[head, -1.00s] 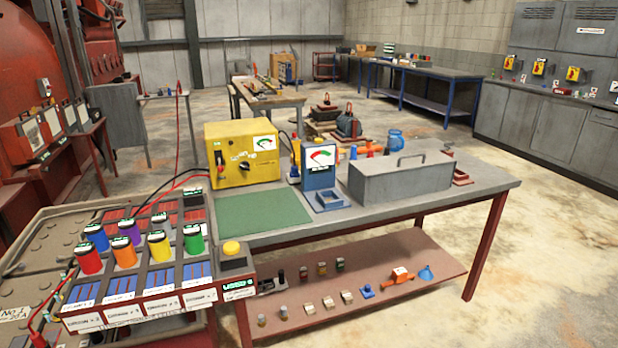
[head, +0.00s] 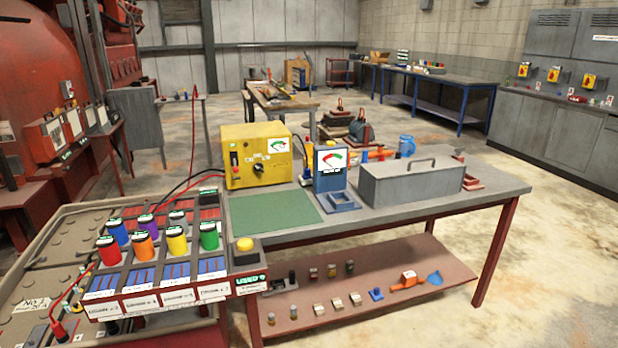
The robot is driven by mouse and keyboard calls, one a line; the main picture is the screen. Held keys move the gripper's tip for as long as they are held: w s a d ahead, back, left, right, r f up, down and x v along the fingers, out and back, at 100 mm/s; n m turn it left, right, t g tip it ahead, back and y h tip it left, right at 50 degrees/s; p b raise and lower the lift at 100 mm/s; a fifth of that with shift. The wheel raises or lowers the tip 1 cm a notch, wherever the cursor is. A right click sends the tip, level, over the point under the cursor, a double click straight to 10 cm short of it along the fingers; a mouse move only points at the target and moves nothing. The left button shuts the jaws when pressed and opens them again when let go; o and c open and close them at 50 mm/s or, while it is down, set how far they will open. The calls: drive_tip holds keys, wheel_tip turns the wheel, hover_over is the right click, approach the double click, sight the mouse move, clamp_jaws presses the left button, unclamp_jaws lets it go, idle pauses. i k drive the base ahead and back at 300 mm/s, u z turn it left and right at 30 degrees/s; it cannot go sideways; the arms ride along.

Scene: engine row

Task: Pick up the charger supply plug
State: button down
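The yellow charger box (head: 257,158) stands at the left back of the grey workbench, with a dial and a dark knob on its front. Red and black cables run from its left side down toward the left-hand rack. I cannot make out a supply plug for certain. A small dark item (head: 292,279) stands at the left of the bench's lower shelf, too small to identify. My gripper is not in view.
A rack of coloured jars (head: 177,240) stands at the front left, against the workbench (head: 450,200). A green mat (head: 275,212), blue gauge (head: 331,167) and grey toolbox (head: 412,183) occupy the bench top. The lower shelf (head: 390,308) holds several small items. Floor to the right is clear.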

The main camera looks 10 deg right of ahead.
sight(306, 175)
drive_tip(key=u, duration=0.05)
drive_tip(key=i, duration=0.9)
